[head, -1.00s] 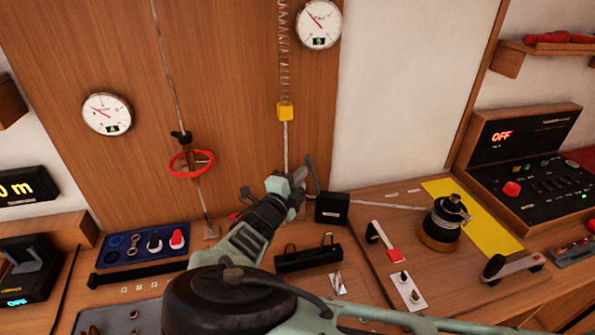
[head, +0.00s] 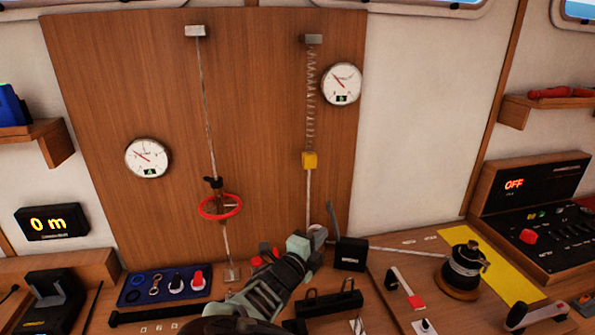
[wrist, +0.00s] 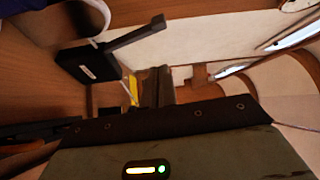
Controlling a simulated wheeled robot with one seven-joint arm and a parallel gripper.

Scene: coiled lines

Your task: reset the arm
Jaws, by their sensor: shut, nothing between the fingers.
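My gripper (head: 300,246) shows in the head view at the end of my arm, low in the middle, in front of the wooden panel. It is seen from behind, so its fingertips are mostly hidden there. In the wrist view its dark fingers (wrist: 155,88) look closed together, with nothing held. It is beside a black box (head: 349,254) with a lever, which stands just to its right in the head view. The same box shows at the upper left in the wrist view (wrist: 88,62).
A red ring (head: 221,207) hangs on a line to the left. A blue tray (head: 134,297), a black rack (head: 329,303) and a winch (head: 462,268) are on the bench. The panel's upper middle is clear.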

